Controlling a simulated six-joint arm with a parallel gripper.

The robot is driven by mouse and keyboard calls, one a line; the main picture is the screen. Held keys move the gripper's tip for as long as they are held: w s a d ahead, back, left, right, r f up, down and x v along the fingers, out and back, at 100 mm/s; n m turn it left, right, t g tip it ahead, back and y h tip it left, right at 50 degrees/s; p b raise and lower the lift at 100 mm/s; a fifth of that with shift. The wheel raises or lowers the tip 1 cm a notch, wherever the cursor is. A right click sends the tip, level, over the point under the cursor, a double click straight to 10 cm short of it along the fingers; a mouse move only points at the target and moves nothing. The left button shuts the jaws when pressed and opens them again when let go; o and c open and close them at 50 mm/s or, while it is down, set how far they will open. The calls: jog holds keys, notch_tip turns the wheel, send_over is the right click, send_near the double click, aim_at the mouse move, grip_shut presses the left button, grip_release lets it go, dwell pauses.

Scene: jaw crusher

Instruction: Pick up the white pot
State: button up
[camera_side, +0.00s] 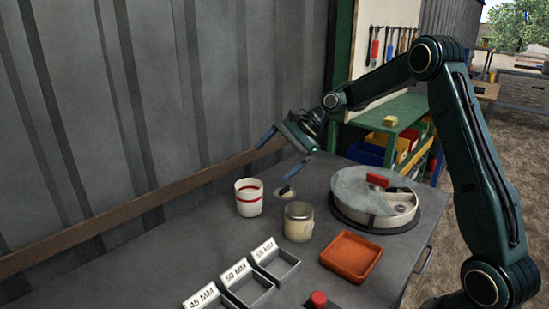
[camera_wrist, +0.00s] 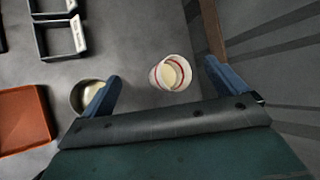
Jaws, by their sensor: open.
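The white pot (camera_side: 249,198) stands upright on the grey table, with a red band near its rim. In the wrist view the white pot (camera_wrist: 171,74) lies between and just beyond my two fingers, seen from above, with something pale inside. My gripper (camera_side: 281,155) is open and empty, above the table and up and right of the pot in the side view. Its blue fingers also show in the wrist view (camera_wrist: 160,92), spread wide. A gap remains between the fingers and the pot.
A cream metal cup (camera_side: 298,222) stands close to the right of the pot. A round lidded container (camera_side: 372,206) is farther right. An orange tray (camera_side: 351,257) and several labelled bins (camera_side: 246,283) sit in front. The corrugated wall (camera_side: 130,100) rises behind the table.

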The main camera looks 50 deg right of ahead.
jog(key=d+f+m+y, duration=0.1)
jog(key=d+f+m, duration=0.1)
jog(key=d+f, duration=0.1)
jog(key=w+d+f+m+t+y, duration=0.1)
jog(key=d+f+m, duration=0.2)
jog(key=f, duration=0.2)
jog(key=w+d+f+m+y, duration=0.1)
jog(key=d+f+m+y, duration=0.1)
jog(key=d+f+m, duration=0.1)
jog(key=shift+w+d+f+t, duration=0.1)
jog(key=shift+w+f+t, duration=0.1)
jog(key=shift+f, duration=0.25)
jog(key=shift+w+f+t, duration=0.1)
jog(key=shift+f+t, duration=0.1)
jog(key=shift+f, duration=0.25)
jog(key=shift+s+d+f+m, duration=0.15)
jog(key=shift+d+f+m, duration=0.15)
jog(key=shift+f+m, duration=0.25)
jog(key=shift+a, duration=0.1)
send_near(238, 209)
jog(key=shift+d+f, duration=0.25)
jog(key=shift+f, duration=0.1)
jog(key=shift+x, duration=2.6)
